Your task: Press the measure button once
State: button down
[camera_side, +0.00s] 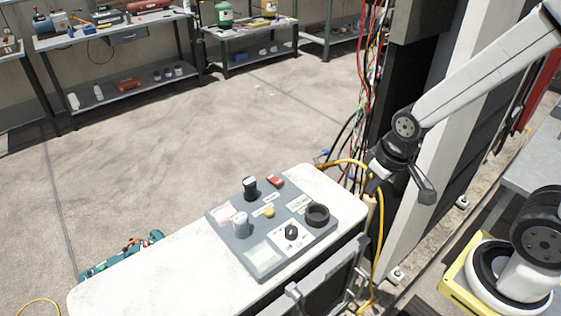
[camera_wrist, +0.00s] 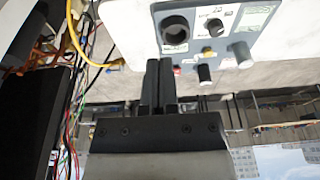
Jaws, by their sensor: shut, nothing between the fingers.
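A grey control panel (camera_side: 243,262) lies on a white-topped cabinet. It carries a small yellow button (camera_side: 268,212), a red button or switch (camera_side: 275,181), a black upright knob (camera_side: 250,187), a pale grey cylinder (camera_side: 240,224), a black ring-shaped part (camera_side: 317,214) and a rotary knob (camera_side: 291,232). The labels are too small to read, so I cannot tell which control is the measure button. My gripper (camera_side: 428,193) is right of the panel, apart from it. In the wrist view my gripper (camera_wrist: 160,65) is shut and empty, with the yellow button (camera_wrist: 206,52) to its right.
The white cabinet top (camera_side: 160,275) is clear left of the panel. A yellow cable (camera_side: 380,235) and loose coloured wires (camera_side: 365,80) hang between the panel and my arm. Shelves (camera_side: 125,90) stand far back.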

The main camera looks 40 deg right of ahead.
jog(key=shift+w, duration=0.1)
jog(key=g, duration=0.3)
send_over(270, 210)
jog(key=shift+f, duration=0.85)
jog(key=shift+f, duration=0.1)
notch_tip(270, 210, down, 14)
jog(key=shift+r, duration=0.1)
dwell(0.6)
